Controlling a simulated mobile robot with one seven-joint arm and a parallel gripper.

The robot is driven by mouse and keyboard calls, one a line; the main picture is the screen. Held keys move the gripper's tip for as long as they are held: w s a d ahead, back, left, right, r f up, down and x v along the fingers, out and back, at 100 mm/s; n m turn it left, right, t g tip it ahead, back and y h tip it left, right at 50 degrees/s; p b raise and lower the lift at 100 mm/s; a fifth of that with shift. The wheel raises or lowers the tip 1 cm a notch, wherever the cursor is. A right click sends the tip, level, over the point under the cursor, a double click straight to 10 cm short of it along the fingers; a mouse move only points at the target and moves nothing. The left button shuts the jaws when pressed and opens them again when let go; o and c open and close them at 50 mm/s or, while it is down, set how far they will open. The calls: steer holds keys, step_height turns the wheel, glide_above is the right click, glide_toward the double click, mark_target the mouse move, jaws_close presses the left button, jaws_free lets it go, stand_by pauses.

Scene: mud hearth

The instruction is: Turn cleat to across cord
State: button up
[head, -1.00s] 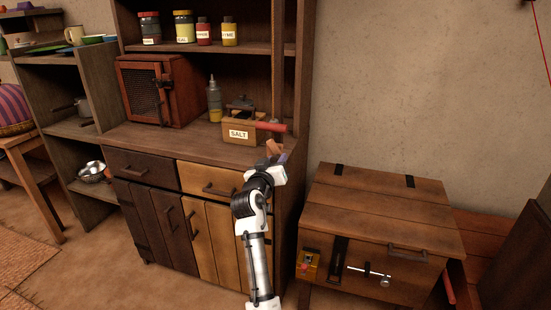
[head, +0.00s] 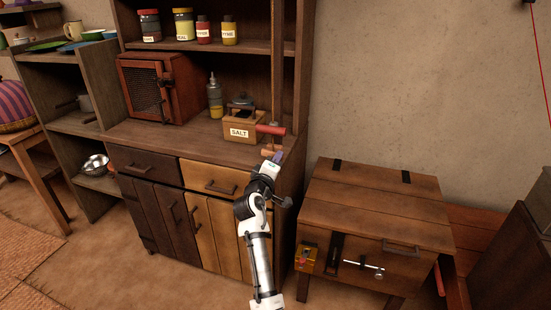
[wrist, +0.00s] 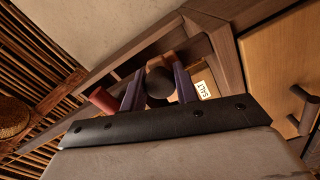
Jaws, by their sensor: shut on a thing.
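My gripper (head: 277,157) is at the right front post of the wooden cupboard, just below a red cylindrical handle (head: 271,129). In the wrist view, my two blue-purple fingers (wrist: 158,88) close on a dark round knob (wrist: 160,81). A small light-brown wooden piece (head: 268,152), which looks like the cleat, shows at my fingertips and lies about level. A red-brown wooden part (wrist: 167,57) shows beyond the knob. The red handle also shows left of my fingers (wrist: 103,100). My fingers hide much of the cleat, and I cannot make out a cord at it.
A salt box (head: 240,131) stands on the cupboard counter close left of my gripper, with a bottle (head: 215,98) and a red mesh-door box (head: 160,90) further left. A wooden chest (head: 375,210) with a latch stands to the right. A red line (head: 540,60) hangs far right.

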steer(key=shift+n+p, duration=0.3)
steer(key=shift+n, duration=0.3)
steer(key=shift+f, duration=0.1)
steer(key=o, duration=1)
steer(key=shift+s, duration=0.15)
steer(key=b+v, duration=0.2)
steer(key=v, duration=1.1)
steer(key=shift+s+a+b, duration=0.15)
steer(key=shift+s+b, duration=0.1)
steer(key=shift+b, duration=0.05)
